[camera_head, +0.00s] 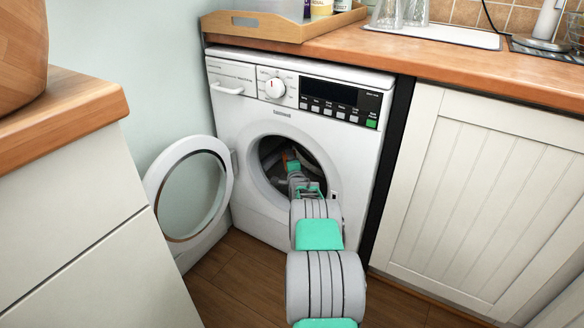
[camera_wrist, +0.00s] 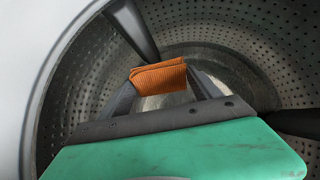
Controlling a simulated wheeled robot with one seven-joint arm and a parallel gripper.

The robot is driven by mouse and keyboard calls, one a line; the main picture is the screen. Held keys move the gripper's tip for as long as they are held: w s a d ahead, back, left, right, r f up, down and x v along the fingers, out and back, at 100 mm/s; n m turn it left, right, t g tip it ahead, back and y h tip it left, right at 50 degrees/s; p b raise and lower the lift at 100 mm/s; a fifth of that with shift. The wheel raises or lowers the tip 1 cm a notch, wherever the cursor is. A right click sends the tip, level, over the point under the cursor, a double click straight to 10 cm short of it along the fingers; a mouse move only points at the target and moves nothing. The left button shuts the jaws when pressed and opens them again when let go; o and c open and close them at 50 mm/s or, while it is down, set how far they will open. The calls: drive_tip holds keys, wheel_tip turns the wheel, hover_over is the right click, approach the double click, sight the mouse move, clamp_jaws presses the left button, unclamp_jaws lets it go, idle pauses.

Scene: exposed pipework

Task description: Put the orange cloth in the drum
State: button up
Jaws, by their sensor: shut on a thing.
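The orange cloth (camera_wrist: 158,78) is folded and held between the fingertips of my gripper (camera_wrist: 160,90) in the wrist view. It is inside the drum (camera_wrist: 240,75), whose perforated metal wall and dark paddles surround it. In the head view my arm reaches through the round opening of the white washing machine (camera_head: 232,122), and my gripper (camera_head: 292,166) is inside the drum (camera_head: 270,147). Only a small bit of orange shows there. I cannot tell whether the cloth touches the drum wall.
The round washer door (camera_head: 158,176) stands open to the left. A counter (camera_head: 470,70) with a wooden tray (camera_head: 255,27) runs above the machine. A white cabinet (camera_head: 480,190) is to the right and another unit (camera_head: 80,230) is at the left. The opening's rim surrounds my arm.

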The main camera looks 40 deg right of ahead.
drive_tip(key=o, duration=1.4)
drive_tip(key=p+v, duration=0.4)
drive_tip(key=v, duration=0.4)
